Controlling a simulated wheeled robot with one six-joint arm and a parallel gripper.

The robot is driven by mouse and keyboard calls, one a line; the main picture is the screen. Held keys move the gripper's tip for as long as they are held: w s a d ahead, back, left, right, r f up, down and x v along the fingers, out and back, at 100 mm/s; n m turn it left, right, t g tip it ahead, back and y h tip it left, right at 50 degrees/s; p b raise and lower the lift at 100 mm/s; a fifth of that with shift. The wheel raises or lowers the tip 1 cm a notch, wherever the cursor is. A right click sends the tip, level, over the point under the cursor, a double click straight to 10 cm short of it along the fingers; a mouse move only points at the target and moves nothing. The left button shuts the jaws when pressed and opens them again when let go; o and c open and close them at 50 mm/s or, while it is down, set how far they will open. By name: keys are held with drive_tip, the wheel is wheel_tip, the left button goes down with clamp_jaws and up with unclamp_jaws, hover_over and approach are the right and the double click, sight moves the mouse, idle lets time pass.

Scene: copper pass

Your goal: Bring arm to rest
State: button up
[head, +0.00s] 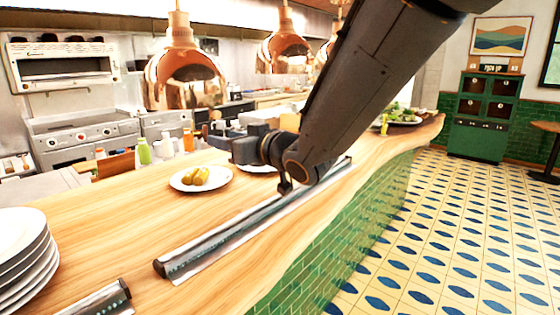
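My arm reaches in from the top right of the head view and slants down to the left over the wooden counter (120,225). Its wrist and my gripper (243,150) are above the counter, close to a white plate with yellow-green food (201,178). The fingertips cannot be made out, so whether the gripper is open or shut is unclear. I see nothing clearly held in it.
A long metal rail (225,235) lies along the counter below the wrist. A second plate (258,168) is partly hidden behind the wrist. Stacked plates (25,250) stand at left. Copper lamps (186,75) hang above. A salad platter (400,118) sits farther back. Tiled floor at right is open.

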drive_tip(key=d+f+m+h, duration=0.1)
drive_tip(key=d+f+h, duration=0.2)
drive_tip(key=d+f, duration=0.2)
drive_tip(key=s+d+f+m+g+h, duration=0.1)
drive_tip(key=d+f+m+h, duration=0.1)
drive_tip(key=d+f, duration=0.4)
drive_tip(key=s+d+f+m+g+h, duration=0.1)
drive_tip(key=d+f+h, duration=0.3)
drive_tip(key=d, duration=0.4)
drive_tip(key=shift+s+d+f+m, duration=0.15)
drive_tip(key=shift+f+m, duration=0.45)
drive_tip(key=shift+f, duration=0.05)
drive_tip(key=s+d+f+m+g+h, duration=0.1)
drive_tip(key=s+d+f+g, duration=0.3)
drive_tip(key=s, duration=0.6)
drive_tip(key=s+d+f+m+g+h, duration=0.2)
drive_tip(key=s+d+f+g, duration=0.3)
drive_tip(key=s, duration=0.6)
drive_tip(key=d+f, duration=0.2)
drive_tip(key=d, duration=0.1)
drive_tip(key=shift+d+f+m, duration=0.15)
drive_tip(key=shift+m, duration=0.15)
